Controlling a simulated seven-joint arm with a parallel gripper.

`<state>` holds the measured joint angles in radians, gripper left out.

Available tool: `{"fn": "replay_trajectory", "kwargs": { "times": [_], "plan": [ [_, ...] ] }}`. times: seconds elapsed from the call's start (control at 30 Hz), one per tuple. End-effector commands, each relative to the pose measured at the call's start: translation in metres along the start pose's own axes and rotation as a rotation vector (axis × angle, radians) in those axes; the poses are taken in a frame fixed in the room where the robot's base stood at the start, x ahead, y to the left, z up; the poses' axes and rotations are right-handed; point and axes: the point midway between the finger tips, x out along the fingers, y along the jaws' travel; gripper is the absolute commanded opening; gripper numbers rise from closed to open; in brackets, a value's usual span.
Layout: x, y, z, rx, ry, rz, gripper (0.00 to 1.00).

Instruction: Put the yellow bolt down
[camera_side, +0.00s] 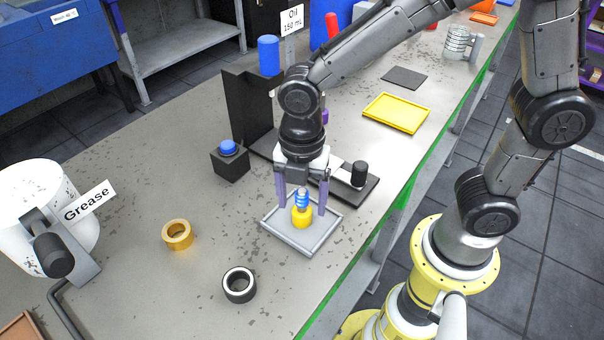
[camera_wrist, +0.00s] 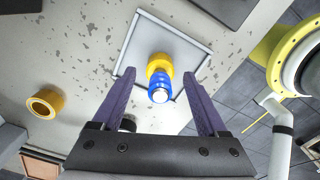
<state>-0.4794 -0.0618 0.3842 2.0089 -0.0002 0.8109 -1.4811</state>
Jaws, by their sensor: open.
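The yellow bolt (camera_side: 302,216) stands upright on the light grey tray (camera_side: 284,240), with a blue threaded part and a pale tip on top. In the wrist view the bolt (camera_wrist: 159,64) shows between and beyond the fingers, on the tray (camera_wrist: 134,50). My gripper (camera_side: 302,208) is above the tray with its purple fingers apart on either side of the bolt. In the wrist view my gripper (camera_wrist: 152,82) is open, with a visible gap between each finger and the bolt.
A black block with a blue top (camera_side: 229,160) and a black fixture with a post (camera_side: 359,174) stand close by. A yellow tray (camera_side: 396,113) lies farther back.

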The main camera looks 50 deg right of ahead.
Motion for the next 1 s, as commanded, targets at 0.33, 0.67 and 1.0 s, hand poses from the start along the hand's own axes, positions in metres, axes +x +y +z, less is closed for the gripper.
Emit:
{"fn": "replay_trajectory", "kwargs": {
  "times": [0.33, 0.67, 1.0],
  "plan": [
    [-0.071, 0.001, 0.000, 0.000, 0.001, 0.007, 0.76],
    [-0.108, 0.000, 0.000, 0.000, 0.000, 0.001, 0.76],
    [-0.123, -0.024, 0.025, 0.311, 0.014, 0.083, 0.76]
  ]
}}
